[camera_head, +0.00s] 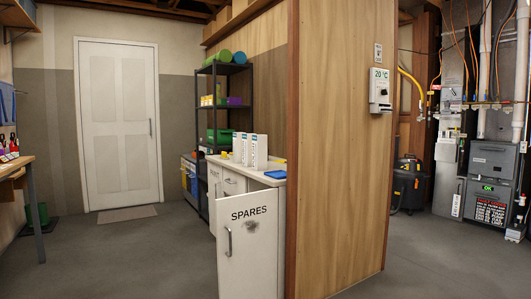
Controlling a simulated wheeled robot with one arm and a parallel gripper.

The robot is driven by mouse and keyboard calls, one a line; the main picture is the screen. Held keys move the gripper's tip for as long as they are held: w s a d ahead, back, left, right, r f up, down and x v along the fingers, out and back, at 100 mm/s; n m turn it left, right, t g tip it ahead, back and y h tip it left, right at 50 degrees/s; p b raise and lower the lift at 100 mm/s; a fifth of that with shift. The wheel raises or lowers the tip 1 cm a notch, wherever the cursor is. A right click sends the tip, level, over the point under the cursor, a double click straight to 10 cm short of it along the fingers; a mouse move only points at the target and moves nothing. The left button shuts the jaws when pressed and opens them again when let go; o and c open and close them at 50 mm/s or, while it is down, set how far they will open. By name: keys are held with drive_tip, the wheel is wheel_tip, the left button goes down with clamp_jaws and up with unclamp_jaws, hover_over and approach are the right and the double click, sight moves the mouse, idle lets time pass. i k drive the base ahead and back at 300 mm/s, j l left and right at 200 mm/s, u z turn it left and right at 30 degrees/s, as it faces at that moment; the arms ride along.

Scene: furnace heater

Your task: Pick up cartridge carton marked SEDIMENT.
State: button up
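White upright cartons (259,153) stand in a row on the light top of a low white cabinet (222,170). They carry narrow coloured markings on their sides, too small to read, so I cannot tell whether one says SEDIMENT. The nearest carton partly hides those behind it. A white door marked SPARES (249,255) stands swung out at the front of the cabinet, with a grey handle and a dark smudge. The inside of the cabinet is hidden from here. My gripper is not in view.
A blue flat item (276,174) lies on the cabinet top near the wooden partition (340,160). A dark shelf rack (223,68) stands behind. A workbench (18,165) is at left. Open grey floor (120,260) lies left of the cabinet; a furnace (490,185) stands far right.

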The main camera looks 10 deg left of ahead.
sight(237, 136)
drive_tip(key=i+j, duration=0.2)
drive_tip(key=j, duration=0.25)
drive_tip(key=i+j, duration=0.15)
drive_tip(key=j, duration=0.25)
drive_tip(key=i+j, duration=0.2)
drive_tip(key=j, duration=0.25)
drive_tip(key=i+j, duration=0.2)
drive_tip(key=j, duration=0.25)
drive_tip(key=i+j, duration=0.15)
drive_tip(key=j, duration=0.25)
drive_tip(key=i+j, duration=0.2)
drive_tip(key=j, duration=0.25)
drive_tip(key=i+j, duration=0.2)
drive_tip(key=j, duration=0.25)
drive_tip(key=i+j, duration=0.15)
drive_tip(key=j, duration=0.25)
drive_tip(key=z, duration=0.05)
